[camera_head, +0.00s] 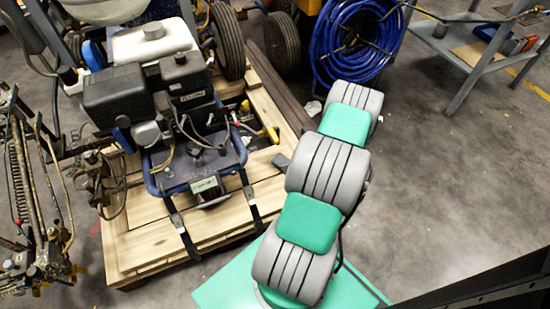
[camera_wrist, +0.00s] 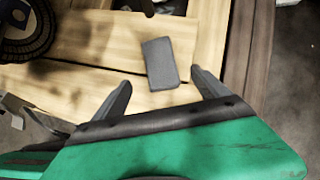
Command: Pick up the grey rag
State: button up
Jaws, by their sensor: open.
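The grey rag (camera_wrist: 160,60) is a flat, dark grey rectangle lying on the light wooden planks in the wrist view. A small grey patch at the pallet's right edge, beside my arm in the head view, seems to be the same rag (camera_head: 281,161). My gripper (camera_wrist: 161,79) is open, with one finger to the left and one to the right of the rag in the picture. Nothing is held. The height of the fingers above the rag is hard to tell. In the head view my arm hides the gripper.
The wooden pallet (camera_head: 150,240) carries a line striper with a black engine (camera_head: 180,80). A dark beam (camera_wrist: 238,50) runs along the pallet's right side. A blue hose reel (camera_head: 355,40) and a metal table (camera_head: 470,50) stand behind. The floor at right is mostly clear.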

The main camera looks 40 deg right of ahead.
aim_at(285, 163)
jog(key=b+x, duration=0.4)
jog(key=x, duration=0.4)
jog(key=shift+w, duration=0.1)
jog(key=shift+r, duration=0.1)
jog(key=shift+c, duration=0.5)
jog(key=c, duration=1.4)
